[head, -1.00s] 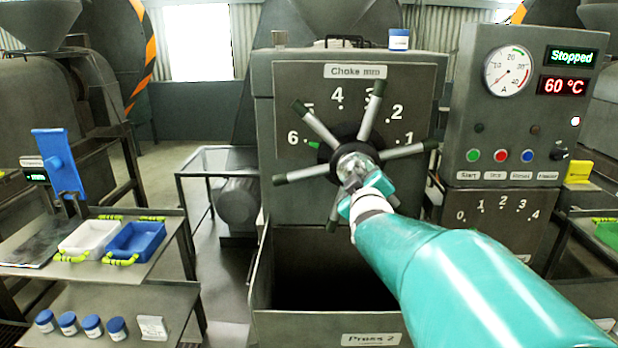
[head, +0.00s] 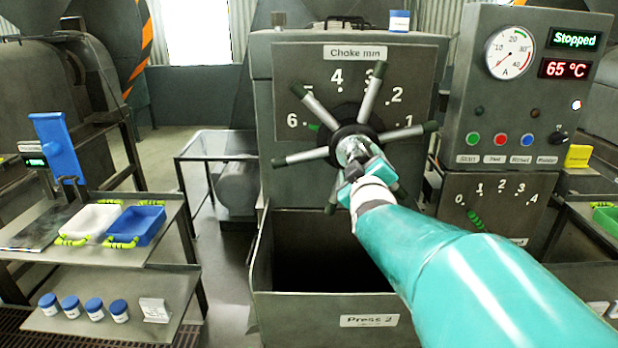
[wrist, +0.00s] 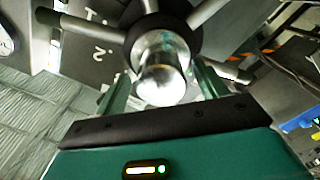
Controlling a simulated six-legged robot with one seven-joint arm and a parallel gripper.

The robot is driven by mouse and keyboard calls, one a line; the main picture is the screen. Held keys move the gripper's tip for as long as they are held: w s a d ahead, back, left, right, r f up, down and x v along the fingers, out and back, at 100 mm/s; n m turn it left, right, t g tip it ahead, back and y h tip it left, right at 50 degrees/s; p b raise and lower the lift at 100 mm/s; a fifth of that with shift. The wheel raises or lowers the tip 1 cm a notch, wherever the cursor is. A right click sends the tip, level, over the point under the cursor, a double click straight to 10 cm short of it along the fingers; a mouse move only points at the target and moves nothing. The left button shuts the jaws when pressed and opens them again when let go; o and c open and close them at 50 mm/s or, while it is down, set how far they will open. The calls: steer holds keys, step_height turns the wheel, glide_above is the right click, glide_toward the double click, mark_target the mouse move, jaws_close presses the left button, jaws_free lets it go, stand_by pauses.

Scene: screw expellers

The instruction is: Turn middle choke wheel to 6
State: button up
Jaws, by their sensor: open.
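The choke wheel (head: 312,107) is a dark hub with several grey, black-tipped spokes on the front of Press 2. Its dial plate (head: 347,52) reads "Choke mm", with 1 at right round to 6 at left. A small green mark (head: 313,127) shows beside the 6. My gripper (head: 359,168) is at the wheel's centre, from the lower right. In the wrist view, my gripper (wrist: 163,88) is open, its fingers on either side of the shiny round hub end (wrist: 161,78). Whether they touch it is unclear. My gripper hides part of the lower spokes.
A control panel (head: 520,110) at right reads Stopped and 65 °C. A smaller 0 to 4 dial (head: 505,208) sits below it. An open bin (head: 262,275) is under the wheel. A shelf at left holds a white tray (head: 88,222) and a blue tray (head: 138,225).

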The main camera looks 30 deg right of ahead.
steer(key=v, duration=1.1)
steer(key=shift+a, duration=0.15)
